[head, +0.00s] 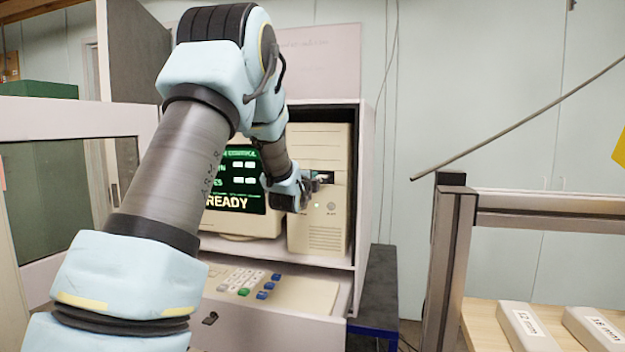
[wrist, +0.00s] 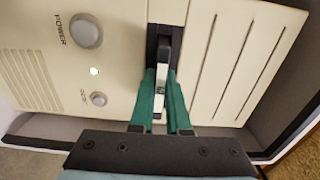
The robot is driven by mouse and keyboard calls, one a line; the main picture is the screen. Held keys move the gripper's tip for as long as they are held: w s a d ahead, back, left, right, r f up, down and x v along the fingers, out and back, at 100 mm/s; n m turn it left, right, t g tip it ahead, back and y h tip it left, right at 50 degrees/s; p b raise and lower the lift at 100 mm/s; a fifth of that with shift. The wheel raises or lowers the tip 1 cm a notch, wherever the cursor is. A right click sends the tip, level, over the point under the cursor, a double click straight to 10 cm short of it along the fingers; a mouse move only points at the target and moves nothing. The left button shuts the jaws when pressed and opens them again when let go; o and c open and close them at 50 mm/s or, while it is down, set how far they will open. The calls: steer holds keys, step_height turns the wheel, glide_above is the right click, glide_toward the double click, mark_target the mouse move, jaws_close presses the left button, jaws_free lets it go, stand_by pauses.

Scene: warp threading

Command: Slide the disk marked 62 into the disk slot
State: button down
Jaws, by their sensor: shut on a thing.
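My gripper (head: 316,184) is at the front of the beige computer tower (head: 338,232) inside the open cabinet. In the wrist view its green fingers (wrist: 159,98) are shut on a thin black-and-white piece seen nearly edge-on, which I take for the disk (wrist: 159,78). Its number cannot be read. The disk slot (wrist: 166,14) is a dark recess in the tower's face, directly in front of the fingers. The disk's far end is at this recess; how far it is inside cannot be told. In the head view my gripper partly covers the slot.
A monitor (head: 235,192) showing green text and READY stands left of the tower. A keyboard drawer (head: 270,290) sticks out below. The POWER button (wrist: 86,30) and a smaller button (wrist: 98,99) flank a lit green lamp. A metal-framed bench (head: 455,245) stands at right.

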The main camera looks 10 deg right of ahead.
steer(key=shift+w+d+r+b, duration=0.2)
steer(key=shift+w+r+b, duration=0.15)
steer(key=shift+r, duration=0.1)
stand_by(0.3)
steer(key=c, duration=1.1)
jaws_free()
steer(key=shift+o, duration=1.4)
steer(key=shift+s+f, duration=0.15)
steer(key=shift+f, duration=0.05)
steer(key=shift+s+a+f+b, duration=0.15)
steer(key=shift+s+f+b, duration=0.05)
steer(key=shift+b, duration=0.2)
steer(key=b+v, duration=0.3)
steer(key=v, duration=0.8)
steer(key=shift+b, duration=0.4)
